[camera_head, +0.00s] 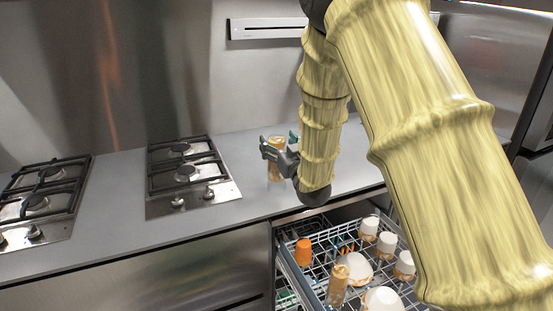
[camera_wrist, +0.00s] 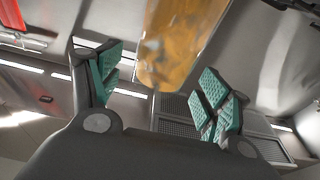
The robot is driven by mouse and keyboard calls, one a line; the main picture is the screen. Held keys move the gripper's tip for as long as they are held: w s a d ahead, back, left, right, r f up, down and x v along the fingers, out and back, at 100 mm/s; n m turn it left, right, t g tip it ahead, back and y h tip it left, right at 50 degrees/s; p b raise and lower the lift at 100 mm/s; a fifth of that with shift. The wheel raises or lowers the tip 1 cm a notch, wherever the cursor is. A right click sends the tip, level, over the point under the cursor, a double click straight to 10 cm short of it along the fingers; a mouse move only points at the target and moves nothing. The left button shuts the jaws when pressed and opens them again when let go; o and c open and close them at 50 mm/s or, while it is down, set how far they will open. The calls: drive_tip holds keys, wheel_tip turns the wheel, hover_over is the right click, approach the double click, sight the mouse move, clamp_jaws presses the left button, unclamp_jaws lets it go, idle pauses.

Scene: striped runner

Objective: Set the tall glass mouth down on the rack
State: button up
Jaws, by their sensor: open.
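A tall glass with an amber tint (camera_head: 275,174) stands on the grey counter behind the pulled-out rack. Its mouth end is not clear in the head view. My gripper (camera_head: 281,144) is open at the glass, with dark fingers and green pads. In the wrist view the glass (camera_wrist: 178,45) shows between and beyond the spread pads of my gripper (camera_wrist: 160,85), with gaps at both sides. The wire rack (camera_head: 289,263) is pulled out below the counter, in front of and to the right of my gripper.
The rack holds an orange cup (camera_head: 303,252), another amber glass (camera_head: 337,288), several white cups (camera_head: 369,227) and white bowls (camera_head: 383,300). Two gas hobs (camera_head: 187,174) lie on the left of the counter (camera_head: 115,200). Bare counter lies between the nearer hob and the glass.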

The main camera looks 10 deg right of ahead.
drive_tip(key=shift+x, duration=0.8)
drive_tip(key=shift+d, duration=0.1)
drive_tip(key=c, duration=1.6)
drive_tip(key=shift+c, duration=0.3)
drive_tip(key=shift+r, duration=0.2)
